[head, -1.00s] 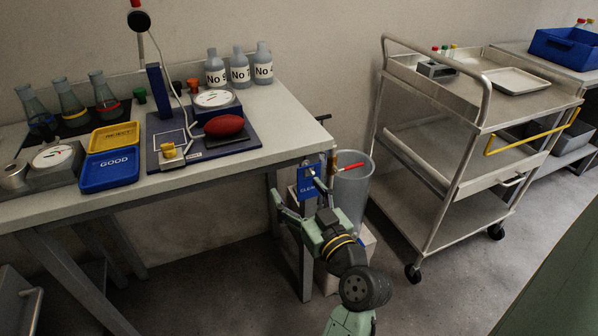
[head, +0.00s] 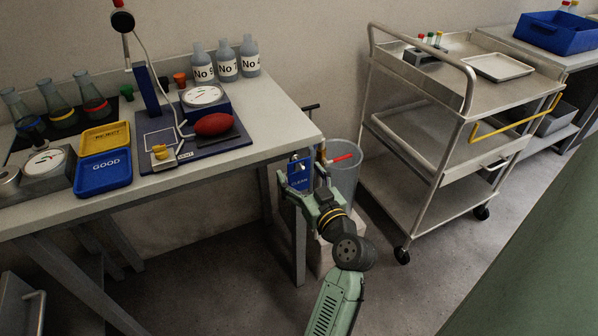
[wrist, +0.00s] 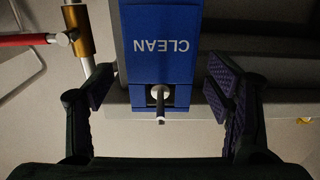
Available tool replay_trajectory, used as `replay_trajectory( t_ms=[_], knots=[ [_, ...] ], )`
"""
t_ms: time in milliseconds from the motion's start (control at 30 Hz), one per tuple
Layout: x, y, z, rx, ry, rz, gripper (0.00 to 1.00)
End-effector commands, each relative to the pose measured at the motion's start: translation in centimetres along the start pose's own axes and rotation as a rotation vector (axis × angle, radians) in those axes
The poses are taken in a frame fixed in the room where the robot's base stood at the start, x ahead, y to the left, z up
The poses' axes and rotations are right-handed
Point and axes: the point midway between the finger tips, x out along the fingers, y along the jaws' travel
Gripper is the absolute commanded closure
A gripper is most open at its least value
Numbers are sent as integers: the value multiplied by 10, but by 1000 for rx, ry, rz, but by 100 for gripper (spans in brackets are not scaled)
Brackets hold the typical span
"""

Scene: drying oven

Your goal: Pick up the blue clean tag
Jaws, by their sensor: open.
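The blue clean tag (head: 299,176) hangs at the right end of the table, with white CLEAN lettering. In the wrist view the tag (wrist: 160,62) fills the upper middle, its lettering upside down, with a peg through the opening near its lower edge. My gripper (head: 305,186) is at the tag in the head view and partly covers it. In the wrist view my gripper (wrist: 162,90) is open, one finger on each side of the tag, with visible gaps between pads and tag.
A grey bin (head: 344,170) with a red-handled item stands right behind my gripper. The table (head: 262,150) edge is close on the left. A metal trolley (head: 440,175) stands to the right. A brass-coloured fitting (wrist: 78,30) is close to the left finger.

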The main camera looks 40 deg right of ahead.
Motion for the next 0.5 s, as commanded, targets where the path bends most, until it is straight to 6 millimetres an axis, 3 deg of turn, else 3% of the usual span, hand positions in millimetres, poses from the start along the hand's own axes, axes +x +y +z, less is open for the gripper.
replay_trajectory(
  t_ms=[100,333,500],
  knots=[
    [11,0,-1,0,0,-1,27],
    [12,0,1,0,0,0,27],
    [12,0,1,0,0,-1,37]
  ],
)
